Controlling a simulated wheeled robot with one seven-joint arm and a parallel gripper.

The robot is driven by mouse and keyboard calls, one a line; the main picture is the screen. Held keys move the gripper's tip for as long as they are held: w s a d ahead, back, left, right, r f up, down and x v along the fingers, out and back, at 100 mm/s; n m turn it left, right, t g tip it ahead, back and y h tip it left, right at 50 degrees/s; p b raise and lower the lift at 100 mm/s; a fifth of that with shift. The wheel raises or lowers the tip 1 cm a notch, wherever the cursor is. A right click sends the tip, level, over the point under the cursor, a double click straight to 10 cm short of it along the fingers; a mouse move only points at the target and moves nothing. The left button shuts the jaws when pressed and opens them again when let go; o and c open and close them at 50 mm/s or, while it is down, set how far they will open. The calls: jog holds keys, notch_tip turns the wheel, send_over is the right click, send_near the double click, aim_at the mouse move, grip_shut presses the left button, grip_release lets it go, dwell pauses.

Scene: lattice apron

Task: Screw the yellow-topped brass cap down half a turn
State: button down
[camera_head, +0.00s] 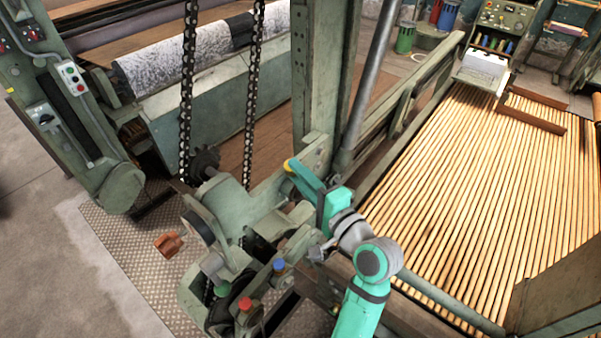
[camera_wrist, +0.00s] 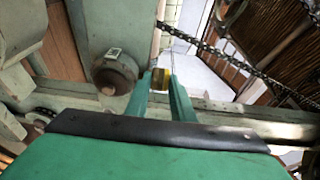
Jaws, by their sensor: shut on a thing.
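My gripper (camera_wrist: 159,82) is shut on the yellow-topped brass cap (camera_wrist: 161,76), which shows as a small yellow and brown piece between the two green fingertips. In the head view, my gripper (camera_head: 293,170) reaches up and left from my arm, with a bit of the cap's yellow (camera_head: 288,166) at its tip, beside the green machine frame. The cap's lower part is hidden, and I cannot tell whether it sits on a thread.
Green-topped (camera_head: 222,288), red-topped (camera_head: 245,304) and blue-topped (camera_head: 279,265) caps stand on the machine below my gripper. Two chains (camera_head: 188,95) hang to the left. A green post (camera_head: 319,80) rises close behind. Wooden slats (camera_head: 500,190) spread to the right.

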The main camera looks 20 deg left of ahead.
jog(key=m+t+h, duration=0.2)
jog(key=a+m+t+h, duration=0.1)
jog(key=shift+s+t+h, duration=0.35)
jog(key=shift+t+h, duration=0.05)
jog(key=shift+s+a+m+t+h, duration=0.1)
jog(key=shift+a+m+t+h, duration=0.1)
jog(key=shift+m+t+h, duration=1.1)
jog(key=shift+m+h, duration=0.6)
jog(key=shift+h, duration=0.4)
jog(key=c, duration=1.8)
grip_release()
